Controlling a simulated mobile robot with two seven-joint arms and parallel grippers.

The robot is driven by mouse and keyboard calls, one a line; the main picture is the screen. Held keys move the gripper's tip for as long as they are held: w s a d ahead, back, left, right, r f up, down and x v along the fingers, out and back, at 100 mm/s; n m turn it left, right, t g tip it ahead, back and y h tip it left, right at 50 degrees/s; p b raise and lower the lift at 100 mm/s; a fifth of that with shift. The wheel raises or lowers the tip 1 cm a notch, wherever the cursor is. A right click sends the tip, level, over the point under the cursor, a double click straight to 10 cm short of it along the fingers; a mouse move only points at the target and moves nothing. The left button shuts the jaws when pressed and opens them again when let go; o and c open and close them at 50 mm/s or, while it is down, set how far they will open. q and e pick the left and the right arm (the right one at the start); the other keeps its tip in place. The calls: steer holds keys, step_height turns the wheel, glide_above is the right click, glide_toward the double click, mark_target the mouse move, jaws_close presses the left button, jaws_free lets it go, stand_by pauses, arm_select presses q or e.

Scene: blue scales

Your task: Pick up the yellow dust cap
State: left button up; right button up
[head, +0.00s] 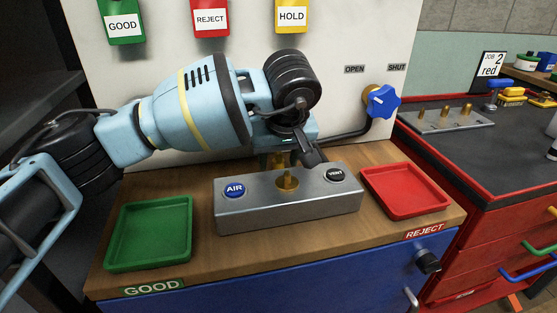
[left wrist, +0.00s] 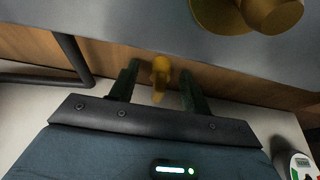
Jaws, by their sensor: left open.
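A small yellow piece (left wrist: 160,72), which looks like the dust cap, shows in the left wrist view between my left gripper's two dark fingers. I see a gap on both sides of it. My left gripper (left wrist: 160,80) is open around it. In the head view my left gripper (head: 278,160) points down just behind the grey metal block (head: 290,207). The arm and the block hide the yellow piece there. A brass fitting (head: 287,181) stands upright on the block, and its base shows large in the left wrist view (left wrist: 225,12). My right gripper is not in view.
The block carries a blue AIR button (head: 234,190) and a black VENT button (head: 335,174). A green tray (head: 112,262) stands left and a red tray (head: 440,207) right. A blue valve knob (head: 382,101) sits on the back panel. A dark hose runs behind the block.

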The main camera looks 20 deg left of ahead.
arm_select(q)
jaws_close()
step_height(320, 180, up, 10)
steer(key=shift+r+p, duration=0.1)
steer(key=shift+p, duration=0.7)
steer(key=shift+a, duration=0.1)
